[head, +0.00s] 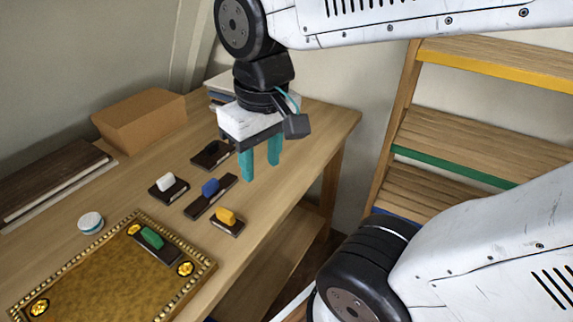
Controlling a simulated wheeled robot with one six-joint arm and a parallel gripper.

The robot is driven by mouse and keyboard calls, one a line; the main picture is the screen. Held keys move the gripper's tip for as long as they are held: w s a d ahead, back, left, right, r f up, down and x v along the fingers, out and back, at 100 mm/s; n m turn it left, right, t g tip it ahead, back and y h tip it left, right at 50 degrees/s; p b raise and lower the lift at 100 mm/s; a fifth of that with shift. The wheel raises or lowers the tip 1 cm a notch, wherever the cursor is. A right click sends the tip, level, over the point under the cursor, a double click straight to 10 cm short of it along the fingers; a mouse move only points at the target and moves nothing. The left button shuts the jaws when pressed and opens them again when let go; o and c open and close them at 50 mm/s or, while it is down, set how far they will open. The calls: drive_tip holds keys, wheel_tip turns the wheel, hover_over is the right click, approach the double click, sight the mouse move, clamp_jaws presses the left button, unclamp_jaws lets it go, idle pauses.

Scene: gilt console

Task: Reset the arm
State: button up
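My gripper (261,168) hangs pointing down over the right part of the wooden table (318,125). Its two teal fingers are apart, with nothing visible between them. Below and left of it are dark holders with a blue piece (210,187), a yellow piece (226,216) and a white piece (166,183). A green piece (151,238) sits in a dark holder on the gilt-edged panel (100,283).
A cardboard box (140,120) and a dark board (45,185) lie along the wall. A small round white-and-blue tin (90,222) stands near the panel. A wooden shelf rack (480,120) stands right of the table. The table's right end is mostly clear.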

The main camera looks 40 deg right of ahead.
drive_tip(key=shift+m, duration=0.3)
drive_tip(key=s, duration=0.1)
drive_tip(key=s+d, duration=0.2)
drive_tip(key=s, duration=0.1)
drive_tip(key=shift+f, duration=0.25)
idle(7.0)
